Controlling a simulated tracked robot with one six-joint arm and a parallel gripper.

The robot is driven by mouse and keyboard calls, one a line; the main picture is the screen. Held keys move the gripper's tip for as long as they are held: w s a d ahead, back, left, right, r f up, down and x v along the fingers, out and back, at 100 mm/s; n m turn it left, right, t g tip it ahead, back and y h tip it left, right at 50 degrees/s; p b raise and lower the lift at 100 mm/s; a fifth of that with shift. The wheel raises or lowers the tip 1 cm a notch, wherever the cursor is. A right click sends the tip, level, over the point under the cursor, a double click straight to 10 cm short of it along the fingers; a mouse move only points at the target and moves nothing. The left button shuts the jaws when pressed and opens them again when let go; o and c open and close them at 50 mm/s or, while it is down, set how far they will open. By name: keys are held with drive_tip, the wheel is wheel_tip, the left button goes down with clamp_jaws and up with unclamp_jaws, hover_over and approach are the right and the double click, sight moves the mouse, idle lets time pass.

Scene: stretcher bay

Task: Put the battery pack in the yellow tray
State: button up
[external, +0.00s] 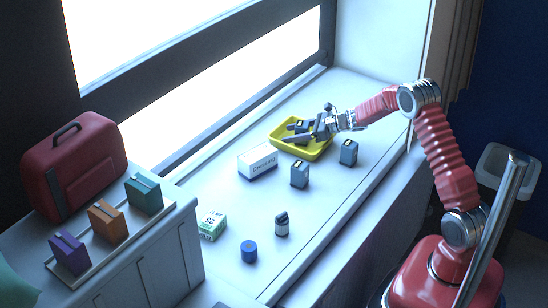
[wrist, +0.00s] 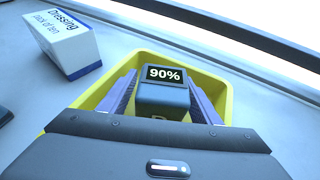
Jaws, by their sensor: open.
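A dark grey battery pack with a "90%" display (wrist: 163,76) is inside the yellow tray (wrist: 228,91) in the wrist view. My gripper (wrist: 162,82) is open, with one finger on each side of the pack. Whether the fingers touch it, and whether its base rests flat on the tray floor, I cannot tell. In the external view the yellow tray (external: 319,155) is by the window and my gripper (external: 308,131) reaches into it from the right, partly covering the pack.
Two similar grey packs (external: 299,175) (external: 348,152) stand in front of the tray. A white dressing box (external: 258,162) is at its left. A green-and-white box (external: 212,224), a blue cylinder (external: 249,251) and a small bottle (external: 282,224) stand nearer. The counter between is clear.

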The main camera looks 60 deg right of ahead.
drive_tip(key=shift+r, duration=0.1)
drive_tip(key=v, duration=1.2)
idle(0.4)
